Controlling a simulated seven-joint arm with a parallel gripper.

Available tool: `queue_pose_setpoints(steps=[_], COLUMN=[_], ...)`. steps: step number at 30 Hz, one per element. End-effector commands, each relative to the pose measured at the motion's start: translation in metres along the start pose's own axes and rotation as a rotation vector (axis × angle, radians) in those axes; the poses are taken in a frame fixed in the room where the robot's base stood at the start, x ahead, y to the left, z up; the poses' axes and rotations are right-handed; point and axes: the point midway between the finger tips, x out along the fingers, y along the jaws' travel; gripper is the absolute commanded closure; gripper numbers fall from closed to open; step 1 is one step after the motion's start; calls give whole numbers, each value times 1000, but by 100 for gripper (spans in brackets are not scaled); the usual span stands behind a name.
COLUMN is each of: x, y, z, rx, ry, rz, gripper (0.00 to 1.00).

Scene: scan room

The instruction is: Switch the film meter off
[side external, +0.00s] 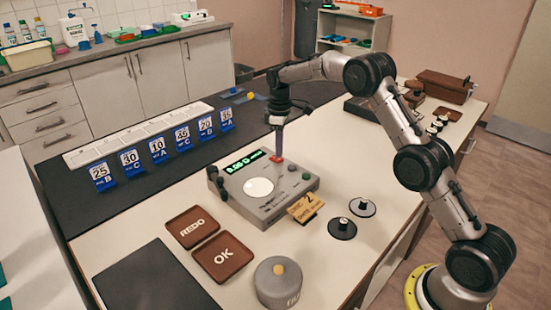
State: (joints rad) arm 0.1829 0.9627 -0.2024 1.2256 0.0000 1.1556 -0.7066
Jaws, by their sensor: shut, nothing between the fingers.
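The film meter (264,197) is a grey box on the white table, with a round white disc on top. Its green display (243,162) is lit and shows digits that are too small to read surely. A red part (276,158) shows at its back edge. My gripper (277,154) points straight down at that red part, with its fingers shut and empty. Its tip is at or just above the red part; I cannot tell whether they touch.
Brown REDO (192,227) and OK (222,257) trays lie in front of the meter, beside a grey round canister (279,283). Blue number cards (158,150) stand behind, left.

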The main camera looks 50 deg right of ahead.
Motion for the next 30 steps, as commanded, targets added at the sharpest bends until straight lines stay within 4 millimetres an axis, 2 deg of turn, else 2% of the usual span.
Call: queue_pose_setpoints(steps=[30], x=[12], y=[0], z=[0], rx=[0], ry=[0], rz=[0], gripper=[100])
